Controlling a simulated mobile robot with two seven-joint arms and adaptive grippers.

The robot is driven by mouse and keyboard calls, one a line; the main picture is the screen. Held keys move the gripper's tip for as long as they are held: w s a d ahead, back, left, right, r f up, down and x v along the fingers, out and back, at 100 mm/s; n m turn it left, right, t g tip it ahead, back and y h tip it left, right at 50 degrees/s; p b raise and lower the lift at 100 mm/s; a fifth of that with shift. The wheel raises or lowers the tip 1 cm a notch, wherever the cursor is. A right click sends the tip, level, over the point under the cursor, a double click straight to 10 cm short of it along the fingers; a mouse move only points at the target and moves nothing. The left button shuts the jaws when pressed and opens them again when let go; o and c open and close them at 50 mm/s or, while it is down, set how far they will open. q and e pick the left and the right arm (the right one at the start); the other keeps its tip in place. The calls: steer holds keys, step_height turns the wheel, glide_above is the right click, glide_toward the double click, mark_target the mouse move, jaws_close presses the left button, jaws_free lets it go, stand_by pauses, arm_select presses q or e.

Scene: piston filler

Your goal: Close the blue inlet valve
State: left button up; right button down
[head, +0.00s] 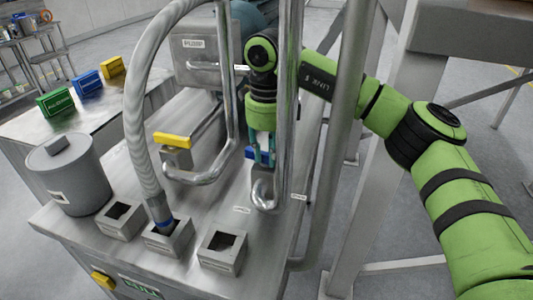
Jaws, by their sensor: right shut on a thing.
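The blue inlet valve handle (250,153) shows as a small blue piece low behind the vertical steel pipes, near the middle of the head view. My right gripper (263,156) reaches down to it from above, with its fingers pointing down, and is shut on it. A pipe and the fingers hide part of the handle, so its exact angle is hard to tell. My left gripper is not in view.
A yellow valve handle (172,140) sits left of the blue one. Steel pipes stand close around my right gripper. A ribbed hose (137,120) ends in the middle square socket in front. A grey lidded pot (69,175) stands at left. Coloured boxes sit on the side table.

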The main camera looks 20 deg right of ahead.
mark_target(267, 155)
steer(key=shift+d+n, duration=0.1)
steer(key=shift+n, duration=0.9)
steer(key=c, duration=1)
jaws_free()
steer(key=shift+c, duration=0.2)
steer(key=shift+r, duration=0.3)
step_height(267, 155, up, 12)
steer(key=shift+f, duration=0.25)
